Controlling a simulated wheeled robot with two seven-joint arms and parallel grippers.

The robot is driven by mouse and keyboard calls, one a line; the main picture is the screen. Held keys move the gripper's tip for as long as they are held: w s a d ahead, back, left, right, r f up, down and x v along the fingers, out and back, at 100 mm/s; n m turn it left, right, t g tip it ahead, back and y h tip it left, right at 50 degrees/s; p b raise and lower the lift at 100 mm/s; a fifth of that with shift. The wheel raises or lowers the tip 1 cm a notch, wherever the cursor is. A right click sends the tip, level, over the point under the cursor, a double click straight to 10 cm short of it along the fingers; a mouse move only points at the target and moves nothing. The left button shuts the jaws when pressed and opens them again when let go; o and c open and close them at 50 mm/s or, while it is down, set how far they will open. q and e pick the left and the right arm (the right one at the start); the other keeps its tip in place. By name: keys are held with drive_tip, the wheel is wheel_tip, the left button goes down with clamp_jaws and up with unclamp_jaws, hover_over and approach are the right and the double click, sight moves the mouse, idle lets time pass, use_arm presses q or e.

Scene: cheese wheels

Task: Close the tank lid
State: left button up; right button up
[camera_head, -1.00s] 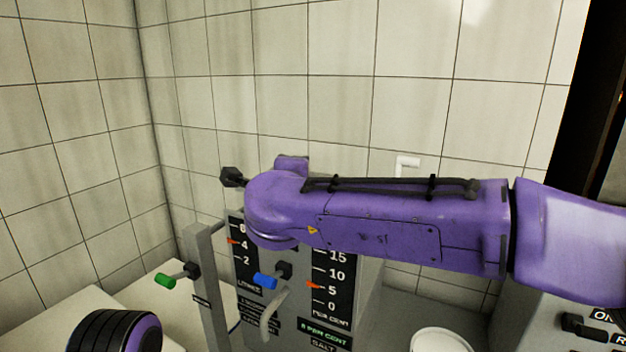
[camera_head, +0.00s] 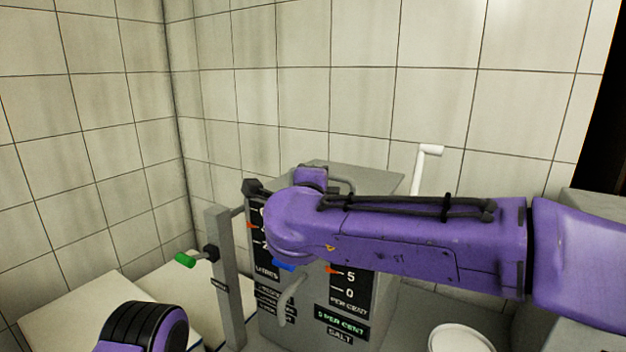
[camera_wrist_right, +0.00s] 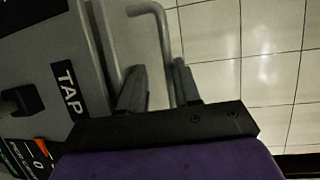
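The grey tank (camera_head: 265,325) stands against the tiled wall, its front carrying black scales and labels. A flat grey panel (camera_head: 375,181) shows above my right arm at its top; I cannot tell whether this is the lid or how far open it is. My right arm crosses in front and hides much of the tank. In the right wrist view my right gripper (camera_wrist_right: 158,90) has its dark fingers apart. A bent grey rod (camera_wrist_right: 164,40) appears between or behind them; contact is unclear. A grey face labelled TAP (camera_wrist_right: 68,88) is at left. My left gripper is out of view.
A grey post (camera_head: 225,270) with a green-tipped lever (camera_head: 186,260) stands left of the tank. A blue knob (camera_head: 284,266) is partly behind my arm. A white bent pipe (camera_head: 428,152) rises at the wall. A round white lid-like disc (camera_head: 460,338) is at lower right.

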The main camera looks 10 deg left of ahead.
drive_tip(key=shift+o, duration=0.6)
drive_tip(key=shift+d+f, duration=0.2)
drive_tip(key=shift+d, duration=0.1)
drive_tip(key=shift+s+a+r, duration=0.1)
drive_tip(key=shift+s, duration=0.05)
drive_tip(key=shift+s, duration=0.3)
drive_tip(key=s+r+b, duration=0.1)
drive_tip(key=s, duration=0.8)
drive_tip(key=shift+s+r, duration=0.2)
drive_tip(key=shift+s, duration=0.15)
